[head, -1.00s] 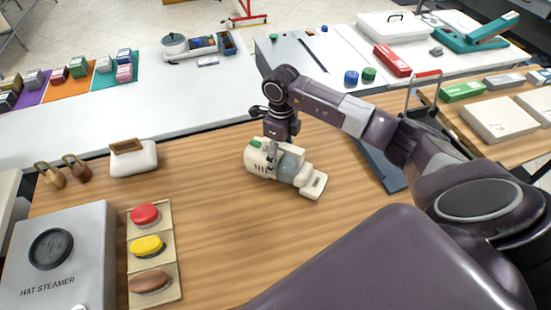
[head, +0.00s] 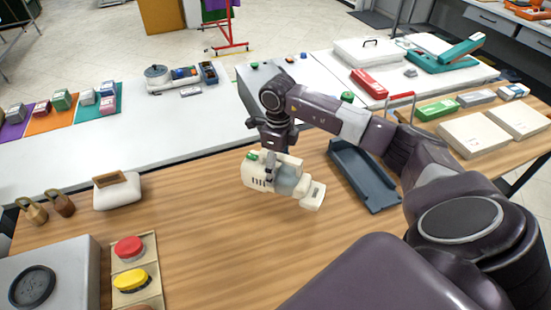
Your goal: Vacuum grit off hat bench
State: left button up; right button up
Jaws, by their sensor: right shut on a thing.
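A cream handheld vacuum (head: 310,196) with a clear grey section and a green button is at the middle of the wooden hat bench (head: 225,245). My right gripper (head: 271,172) is shut on the vacuum from above. The vacuum's nozzle points to the lower right, close over the wood; whether it touches cannot be told. No grit can be made out on the bench. My left gripper does not show.
A dark blue tray (head: 349,169) lies right of the vacuum. A hat steamer (head: 50,280), brushes in red (head: 129,247) and yellow (head: 131,279), a white block (head: 117,195) and wooden weights (head: 61,203) stand at left. The bench's middle front is clear.

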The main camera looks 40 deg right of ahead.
aim_at(278, 159)
jog(key=shift+d+r+p, duration=0.25)
jog(key=shift+r+p, duration=0.15)
jog(key=shift+r, duration=0.6)
jog(key=shift+r+p, duration=0.35)
jog(key=shift+r, duration=0.25)
jog(key=shift+a+r, duration=0.1)
jog(key=shift+r, duration=0.1)
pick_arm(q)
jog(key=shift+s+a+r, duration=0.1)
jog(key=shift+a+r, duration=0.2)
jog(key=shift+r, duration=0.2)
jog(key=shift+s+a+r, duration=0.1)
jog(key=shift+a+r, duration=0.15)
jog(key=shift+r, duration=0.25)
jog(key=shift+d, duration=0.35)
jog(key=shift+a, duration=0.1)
pick_arm(e)
jog(key=shift+w, duration=0.1)
